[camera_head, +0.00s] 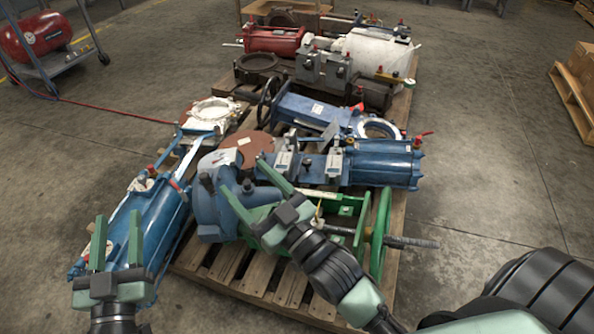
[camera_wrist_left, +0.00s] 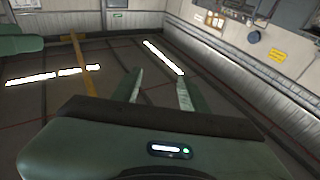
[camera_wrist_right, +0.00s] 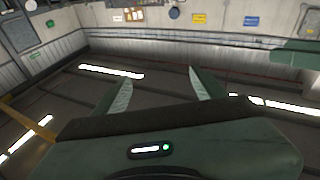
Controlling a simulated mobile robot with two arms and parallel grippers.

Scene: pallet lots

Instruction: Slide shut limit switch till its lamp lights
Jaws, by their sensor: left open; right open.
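Two small grey boxes, which look like limit switches, sit on a blue valve actuator (camera_head: 380,163) on the pallet: a left box (camera_head: 285,161) and a right box (camera_head: 335,160). I cannot tell which is the shut switch, and no lit lamp can be made out. My right gripper (camera_head: 242,176) is open and empty, in front of and left of the left box in the head view. My left gripper (camera_head: 117,220) is open and empty at the lower left, over the near end of a long blue cylinder (camera_head: 150,222). Both wrist views show only empty fingers against the room.
The wooden pallet (camera_head: 255,283) is crowded with valve parts. A green frame with a handwheel (camera_head: 379,235) and threaded rod stands near my right gripper. A red compressor (camera_head: 38,35) on a cart is at far left.

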